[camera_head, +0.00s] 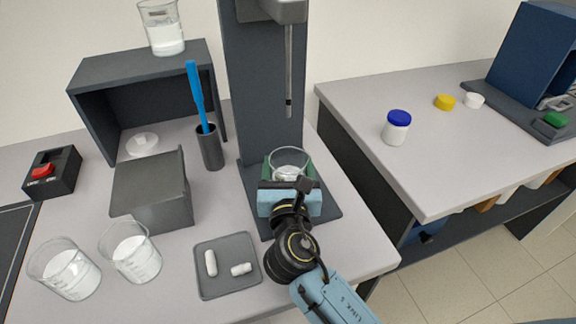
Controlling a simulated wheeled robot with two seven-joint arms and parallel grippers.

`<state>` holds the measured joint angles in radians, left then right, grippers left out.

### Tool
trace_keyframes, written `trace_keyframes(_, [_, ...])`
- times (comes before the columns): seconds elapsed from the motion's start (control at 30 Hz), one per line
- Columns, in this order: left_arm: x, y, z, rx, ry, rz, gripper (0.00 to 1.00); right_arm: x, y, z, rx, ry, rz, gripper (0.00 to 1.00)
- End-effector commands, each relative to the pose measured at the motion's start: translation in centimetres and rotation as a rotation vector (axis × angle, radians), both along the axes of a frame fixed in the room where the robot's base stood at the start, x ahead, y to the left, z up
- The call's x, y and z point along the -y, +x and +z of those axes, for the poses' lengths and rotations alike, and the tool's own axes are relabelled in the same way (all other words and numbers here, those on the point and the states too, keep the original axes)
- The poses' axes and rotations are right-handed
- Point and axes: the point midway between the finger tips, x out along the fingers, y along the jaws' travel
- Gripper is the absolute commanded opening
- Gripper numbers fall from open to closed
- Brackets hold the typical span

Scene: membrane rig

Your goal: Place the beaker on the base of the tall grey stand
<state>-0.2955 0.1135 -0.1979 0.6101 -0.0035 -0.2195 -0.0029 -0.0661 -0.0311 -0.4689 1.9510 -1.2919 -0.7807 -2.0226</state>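The tall grey stand (262,95) rises at the middle of the bench, with a flat dark base (327,203). A glass beaker (289,157) with white contents is over the base, below the stand's hanging rod. My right gripper (288,172) reaches in from the lower right, with green fingers on both sides of this beaker that appear to touch its walls. The gripper's blue body hides the beaker's bottom, so I cannot tell whether it touches the base. My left gripper is not in view.
Two beakers (65,268) (131,252) stand at the front left. Another beaker (163,28) is on the dark shelf (136,70). A shallow tray (226,282) holds white pieces. A cup (209,148) with a blue tool stands left of the stand. A side bench (430,165) is at right.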

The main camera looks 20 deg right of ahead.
Motion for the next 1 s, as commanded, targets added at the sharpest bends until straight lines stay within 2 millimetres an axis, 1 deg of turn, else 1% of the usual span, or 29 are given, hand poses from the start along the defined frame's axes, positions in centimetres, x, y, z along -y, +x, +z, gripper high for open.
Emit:
trace_keyframes(0.03, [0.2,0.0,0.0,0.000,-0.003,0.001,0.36,0.0,0.0,0.0,0.000,0.000,0.000,0.72])
trace_keyframes(0.13, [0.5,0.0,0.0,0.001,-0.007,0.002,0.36,0.0,0.0,0.0,0.000,0.000,0.000,0.85])
trace_keyframes(0.37, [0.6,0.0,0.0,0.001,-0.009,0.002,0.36,0.0,0.0,0.1,0.000,0.001,0.000,0.85])
trace_keyframes(0.47, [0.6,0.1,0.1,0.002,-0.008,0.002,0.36,0.0,0.0,0.4,0.002,0.002,0.000,0.85])
trace_keyframes(0.5, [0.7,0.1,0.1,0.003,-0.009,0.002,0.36,-0.1,-0.3,0.3,0.000,0.002,0.000,0.85])
trace_keyframes(0.57, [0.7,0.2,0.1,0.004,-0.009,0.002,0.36,-0.3,-1.0,0.2,-0.002,0.001,0.001,0.85])
trace_keyframes(0.67, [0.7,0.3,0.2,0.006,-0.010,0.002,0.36,-0.8,-2.8,0.2,-0.002,0.003,0.001,0.85])
trace_keyframes(0.8, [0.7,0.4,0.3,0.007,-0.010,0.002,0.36,-1.7,-5.8,0.1,-0.004,0.002,0.001,0.85])
trace_keyframes(1.0, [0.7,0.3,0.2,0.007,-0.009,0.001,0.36,-2.7,-9.5,0.1,-0.002,0.002,0.000,0.85])
